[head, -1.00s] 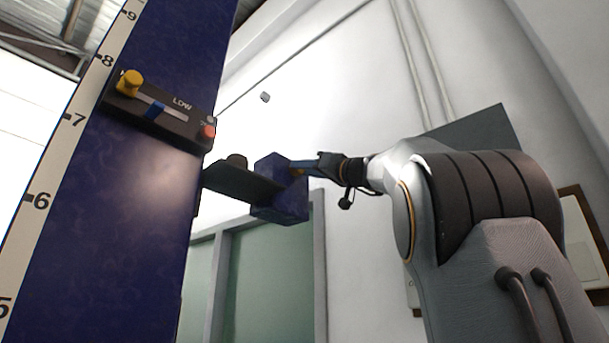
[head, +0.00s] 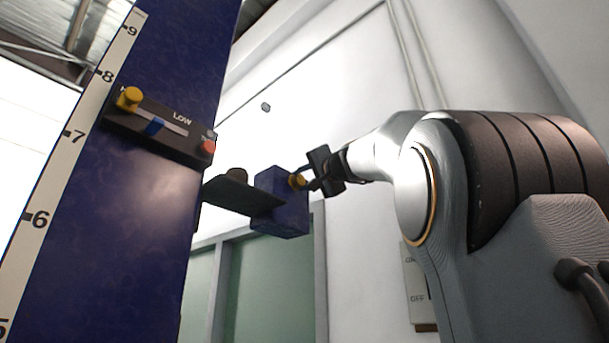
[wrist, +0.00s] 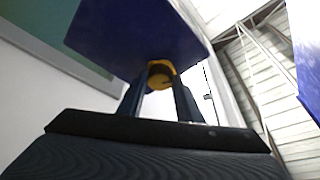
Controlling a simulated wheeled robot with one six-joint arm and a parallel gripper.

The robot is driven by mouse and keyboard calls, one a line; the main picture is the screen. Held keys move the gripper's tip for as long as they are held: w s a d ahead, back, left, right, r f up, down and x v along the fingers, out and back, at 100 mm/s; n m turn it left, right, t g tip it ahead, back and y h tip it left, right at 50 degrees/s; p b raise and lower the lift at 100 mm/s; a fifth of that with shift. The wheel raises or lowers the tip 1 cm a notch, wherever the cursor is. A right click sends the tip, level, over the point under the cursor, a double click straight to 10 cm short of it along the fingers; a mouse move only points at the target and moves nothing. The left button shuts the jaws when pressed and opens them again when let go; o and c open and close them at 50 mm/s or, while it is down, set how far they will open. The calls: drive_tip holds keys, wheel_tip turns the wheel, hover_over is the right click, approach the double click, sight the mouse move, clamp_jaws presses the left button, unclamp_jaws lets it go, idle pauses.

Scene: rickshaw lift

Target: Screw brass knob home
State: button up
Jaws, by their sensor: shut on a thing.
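The brass knob (head: 297,181) sits at the right face of a blue block (head: 281,205) in the head view. In the wrist view the knob (wrist: 159,76) shows between the two fingers, against the blue block (wrist: 140,38). My gripper (head: 307,183) reaches in from the right and is shut on the knob. In the wrist view its fingers (wrist: 160,88) lie on either side of the knob. The knob's stem, and how deep it sits in the block, are hidden.
A tall blue column (head: 110,220) with a number scale stands at the left. It carries a dark panel (head: 160,130) with a yellow knob, a blue slider and a red button. A dark plate (head: 238,196) joins the block. The wall behind is white.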

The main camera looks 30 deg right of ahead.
drive_tip(key=shift+m+h+p, duration=0.3)
drive_tip(key=shift+m, duration=0.4)
drive_tip(key=o, duration=1)
drive_tip(key=shift+o, duration=0.2)
drive_tip(key=b+v, duration=0.4)
drive_tip(key=v, duration=0.4)
drive_tip(key=shift+r+b, duration=0.2)
drive_tip(key=shift+b, duration=0.2)
